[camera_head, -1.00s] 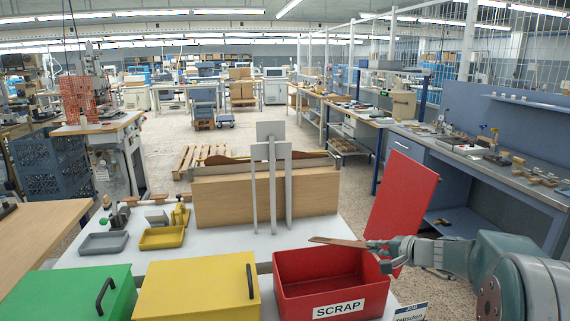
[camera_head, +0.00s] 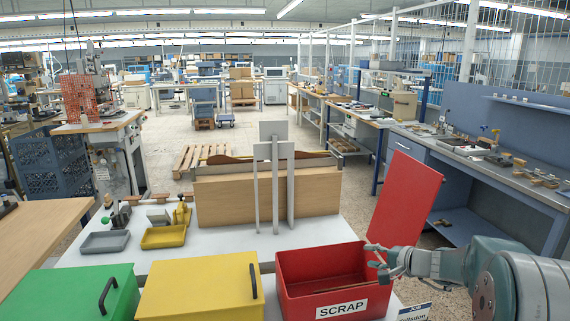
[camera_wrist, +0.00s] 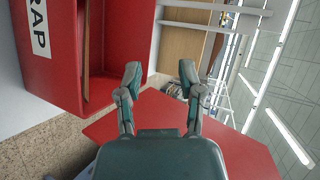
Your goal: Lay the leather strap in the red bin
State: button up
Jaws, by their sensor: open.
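The red bin (camera_head: 322,306), labelled SCRAP, stands open at the front of the white table. The leather strap, a thin brown strip, lies inside it, low against the interior in the wrist view (camera_wrist: 86,50). In the head view the bin's walls hide most of the strap. My gripper (camera_head: 370,257) is at the bin's right rim, open and empty. In the wrist view my gripper's two fingertips (camera_wrist: 160,74) are spread apart, with nothing between them and the strap off to the left.
The bin's red lid (camera_head: 408,195) stands raised behind my gripper. Closed yellow (camera_head: 195,288) and green (camera_head: 75,295) bins stand to the left. A wooden board with grey uprights (camera_head: 320,195) is behind the bins. Small grey (camera_head: 105,241) and yellow trays (camera_head: 163,237) sit on the table.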

jog(key=v, duration=1.2)
jog(key=s+a+n+g+h, duration=0.4)
jog(key=s+a+n+g, duration=0.25)
jog(key=s+a, duration=1)
jog(key=s+d+n+t+h, duration=0.2)
jog(key=s+n+h, duration=0.1)
jog(key=s, duration=0.7)
jog(key=shift+s+d+h, duration=0.25)
jog(key=shift+s+h, duration=0.1)
jog(key=shift+h, duration=0.45)
jog(key=shift+n, duration=0.25)
